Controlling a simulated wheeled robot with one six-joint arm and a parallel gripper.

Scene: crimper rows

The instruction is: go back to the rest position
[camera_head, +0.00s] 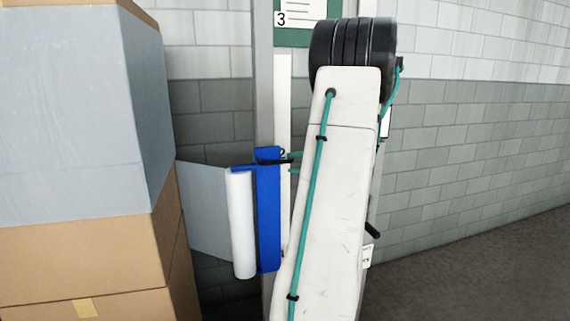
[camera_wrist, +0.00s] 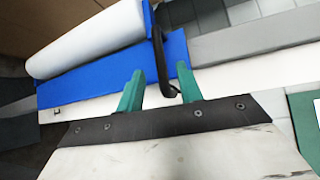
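My gripper (camera_wrist: 160,68) has two green fingers, which stand apart with a visible gap on each side of a black bar. The black bar (camera_wrist: 159,45) belongs to a blue holder (camera_wrist: 85,85) and its bent end lies between or just in front of the fingers; I cannot tell the depth. In the head view my gripper (camera_head: 291,163) is small and sits at the right side of the blue holder (camera_head: 268,215), partly hidden by my white arm. A white roll (camera_head: 241,222) stands upright on the holder's left.
Stacked cardboard boxes (camera_head: 85,262) with a grey wrapped one (camera_head: 75,120) fill the left side. A grey post (camera_head: 263,75) stands behind the holder. A green-framed sign (camera_head: 300,15) hangs above. Open floor (camera_head: 490,270) lies to the right, beside the brick wall (camera_head: 480,130).

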